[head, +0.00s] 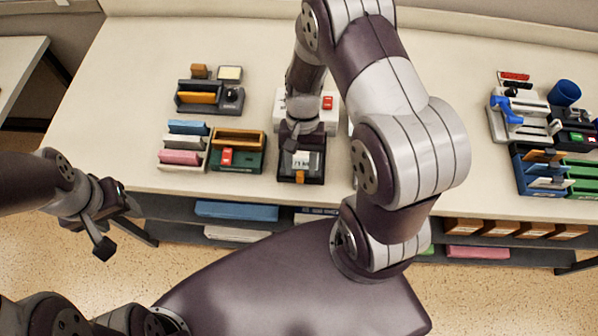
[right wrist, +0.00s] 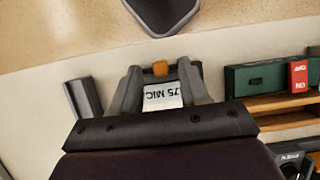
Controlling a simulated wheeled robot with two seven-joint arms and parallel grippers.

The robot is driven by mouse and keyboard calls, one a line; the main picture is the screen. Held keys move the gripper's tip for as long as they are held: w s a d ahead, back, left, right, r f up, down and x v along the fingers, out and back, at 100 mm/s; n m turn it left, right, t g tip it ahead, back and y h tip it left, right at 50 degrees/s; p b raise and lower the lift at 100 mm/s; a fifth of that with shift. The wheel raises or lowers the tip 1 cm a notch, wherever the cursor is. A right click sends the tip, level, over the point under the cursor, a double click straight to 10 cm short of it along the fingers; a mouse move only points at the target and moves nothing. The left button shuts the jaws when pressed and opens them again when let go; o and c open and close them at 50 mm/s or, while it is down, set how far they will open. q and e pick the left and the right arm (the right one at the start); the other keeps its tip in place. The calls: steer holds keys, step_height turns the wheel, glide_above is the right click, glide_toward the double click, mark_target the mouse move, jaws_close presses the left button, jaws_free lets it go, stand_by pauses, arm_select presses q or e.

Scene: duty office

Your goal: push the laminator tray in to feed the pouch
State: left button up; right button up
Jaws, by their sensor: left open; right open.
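The white laminator (head: 328,122) with a red part stands near the table's middle, partly hidden behind my right arm. Its dark tray (head: 300,181) sticks out toward the table's front edge. A white pouch (head: 301,159) lies on the tray, with an orange tab (head: 300,176) at its front. In the right wrist view the pouch (right wrist: 163,95) bears print reading "75 MIC", and the orange tab (right wrist: 160,68) shows beyond it. My right gripper (head: 297,143) is open over the tray; its fingers (right wrist: 160,72) appear either side of the pouch. Contact cannot be told. My left gripper (head: 112,222) is open and empty, off the table's front.
A green box with a red block (head: 227,157) and a rack of coloured pads (head: 183,146) stand left of the tray. A dark organizer (head: 208,98) is behind them. More stationery, including a blue cup (head: 564,93), stands far right. A shelf (head: 170,206) runs below the tabletop.

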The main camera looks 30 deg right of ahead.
mark_target(300, 175)
steer(key=x, duration=0.2)
steer(key=shift+s+a+f, duration=0.1)
steer(key=shift+s+f, duration=0.05)
steer(key=shift+f, duration=0.65)
steer(key=shift+s, duration=0.1)
